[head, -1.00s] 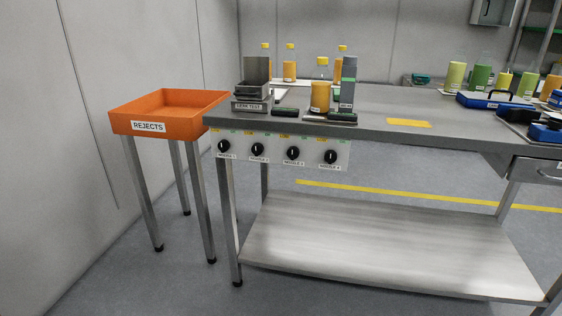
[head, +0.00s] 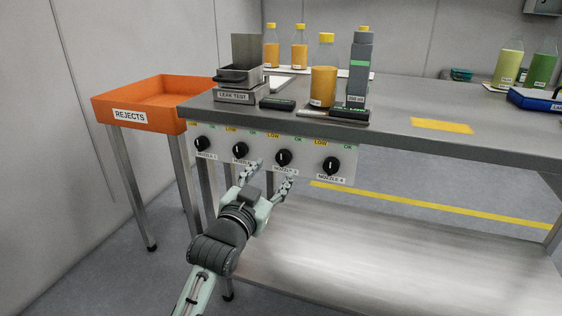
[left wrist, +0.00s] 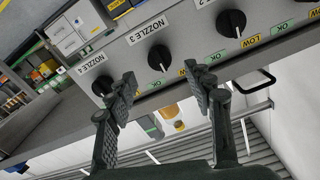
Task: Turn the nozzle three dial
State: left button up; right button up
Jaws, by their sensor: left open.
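The nozzle three dial (head: 283,157) is a round black knob, third from the left on the pale panel (head: 310,165) under the bench's front edge. LOW and OK labels sit above it. My left gripper (head: 272,175) is open and empty, just in front of and below the dial. In the left wrist view the nozzle three dial (left wrist: 159,58) shows between and beyond the two fingertips of my left gripper (left wrist: 160,76). The fingers appear apart from the dial. My right gripper is not in view.
Neighbouring dials are nozzle one (head: 202,144), nozzle two (head: 240,150) and nozzle four (head: 331,165). The bench top (head: 400,105) overhangs the panel and carries a leak test unit (head: 235,90) and bottles. An orange rejects tray (head: 140,105) stands at left. A metal shelf (head: 400,240) lies below.

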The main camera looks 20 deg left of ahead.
aim_at(283, 160)
pick_arm(q)
jog(key=w, duration=0.6)
jog(key=shift+d, duration=0.1)
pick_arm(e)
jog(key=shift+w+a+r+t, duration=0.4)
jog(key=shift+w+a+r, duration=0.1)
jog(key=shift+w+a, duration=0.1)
pick_arm(q)
jog(key=shift+c, duration=0.5)
